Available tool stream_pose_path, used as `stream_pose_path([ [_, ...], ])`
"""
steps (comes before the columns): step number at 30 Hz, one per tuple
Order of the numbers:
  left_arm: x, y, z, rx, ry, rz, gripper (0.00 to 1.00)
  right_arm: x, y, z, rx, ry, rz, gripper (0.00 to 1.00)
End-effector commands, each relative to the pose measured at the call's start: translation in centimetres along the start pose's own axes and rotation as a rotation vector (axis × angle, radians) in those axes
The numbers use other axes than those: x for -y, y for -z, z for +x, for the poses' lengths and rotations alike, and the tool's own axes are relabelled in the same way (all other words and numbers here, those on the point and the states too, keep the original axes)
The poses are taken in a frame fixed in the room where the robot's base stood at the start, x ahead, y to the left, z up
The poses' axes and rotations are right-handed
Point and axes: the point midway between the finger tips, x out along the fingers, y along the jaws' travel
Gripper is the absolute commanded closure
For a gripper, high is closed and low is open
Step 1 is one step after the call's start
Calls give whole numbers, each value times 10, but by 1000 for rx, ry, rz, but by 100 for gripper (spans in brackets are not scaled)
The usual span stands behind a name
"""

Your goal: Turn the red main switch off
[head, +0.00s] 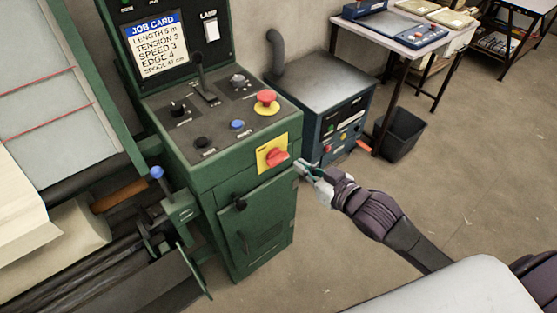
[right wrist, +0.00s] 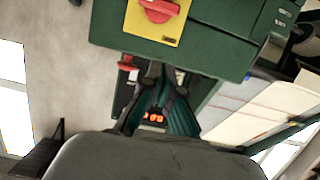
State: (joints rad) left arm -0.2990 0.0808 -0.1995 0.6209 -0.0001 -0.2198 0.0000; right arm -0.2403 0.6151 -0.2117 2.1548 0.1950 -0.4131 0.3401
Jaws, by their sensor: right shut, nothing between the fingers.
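The red main switch (head: 277,157) is a rotary knob on a yellow plate (head: 264,163), on the front of the green control cabinet (head: 216,187). In the right wrist view the red knob (right wrist: 158,9) and its yellow plate (right wrist: 133,24) show at the top edge. My right gripper (head: 299,164) is just right of the knob at about its height. It looks apart from the knob. In the right wrist view its fingers (right wrist: 163,80) are shut and empty, below the plate. My left gripper is out of view.
The cabinet's sloped top holds a red mushroom button (head: 266,97), a blue button (head: 237,125) and a lever (head: 203,80). A blue-grey machine (head: 330,95) stands right behind. A black bin (head: 401,132) and table (head: 400,32) are farther back. Floor on the right is clear.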

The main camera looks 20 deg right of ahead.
Motion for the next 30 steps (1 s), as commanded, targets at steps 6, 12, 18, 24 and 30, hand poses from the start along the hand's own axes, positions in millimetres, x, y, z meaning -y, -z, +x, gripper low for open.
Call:
stream_pose_path([
  [6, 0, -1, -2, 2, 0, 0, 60, -1, 1, 8, -2, -2, 0, 100],
  [12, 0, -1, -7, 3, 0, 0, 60, -1, 3, 41, -4, -3, 1, 100],
  [18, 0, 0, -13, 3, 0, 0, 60, -1, 2, 85, -1, -2, 0, 100],
  [24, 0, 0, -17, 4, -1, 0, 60, 0, -19, 105, 5, -1, 1, 100],
  [30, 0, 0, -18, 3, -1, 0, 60, 0, -36, 110, 0, -1, 0, 100],
])
